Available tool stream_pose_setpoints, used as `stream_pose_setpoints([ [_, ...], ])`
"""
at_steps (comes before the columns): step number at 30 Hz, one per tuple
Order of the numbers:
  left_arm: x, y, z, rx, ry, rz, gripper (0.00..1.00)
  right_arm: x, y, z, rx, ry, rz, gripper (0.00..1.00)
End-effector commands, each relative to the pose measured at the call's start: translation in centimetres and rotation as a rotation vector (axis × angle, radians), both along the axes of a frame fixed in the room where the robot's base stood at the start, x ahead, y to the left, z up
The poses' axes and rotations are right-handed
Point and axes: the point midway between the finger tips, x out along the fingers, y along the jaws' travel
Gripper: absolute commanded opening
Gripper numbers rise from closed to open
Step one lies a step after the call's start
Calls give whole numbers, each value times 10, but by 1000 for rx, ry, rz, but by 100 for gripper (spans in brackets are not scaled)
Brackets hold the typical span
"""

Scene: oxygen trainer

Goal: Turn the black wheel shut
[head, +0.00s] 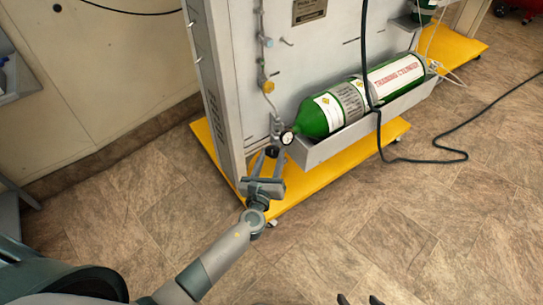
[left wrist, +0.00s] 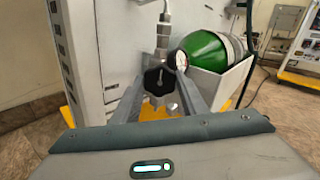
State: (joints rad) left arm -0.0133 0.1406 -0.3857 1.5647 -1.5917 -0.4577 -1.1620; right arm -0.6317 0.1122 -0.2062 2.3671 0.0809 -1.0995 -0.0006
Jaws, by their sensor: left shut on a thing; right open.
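The black wheel (left wrist: 158,80) is a dark knob with a light mark on its face, at the valve end of the green cylinder. It also shows small in the head view (head: 271,151). My left gripper (head: 268,158) reaches it from below, and its jaws are shut on the wheel's two sides; in the left wrist view the fingers (left wrist: 160,95) flank the wheel. The green cylinder (head: 316,120) lies in a grey tray (head: 330,147) on the trainer panel. A round gauge (head: 287,138) sits beside the wheel. My right gripper (head: 359,300) shows only its fingertips, apart, at the bottom edge.
The panel stands on a yellow base (head: 300,190) close beneath my left gripper. A grey post (head: 218,90) rises just left of the wheel. A dark cable (head: 440,158) hangs over the cylinder and runs across the floor. The tiled floor in front is clear.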

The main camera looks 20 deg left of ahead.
Motion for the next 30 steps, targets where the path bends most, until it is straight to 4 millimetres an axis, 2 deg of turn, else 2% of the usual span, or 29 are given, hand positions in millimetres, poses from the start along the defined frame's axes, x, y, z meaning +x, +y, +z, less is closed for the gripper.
stream_pose_setpoints([
  [1, -1, -1, -2, 2, 4, -3, 46, 0, 0, 0, 0, 0, 0, 58],
  [3, -1, -1, -2, 2, 3, -2, 58, 0, 0, 0, 0, -1, 0, 58],
  [17, -6, -1, -1, 0, 2, 0, 58, 1, 0, 1, 0, -3, -1, 58],
  [23, -28, -2, -1, 1, 3, -1, 58, 0, -1, 0, -2, 2, -1, 58],
  [30, -72, -5, -2, 1, 4, -1, 58, 0, -1, -1, -2, 1, -1, 58],
])
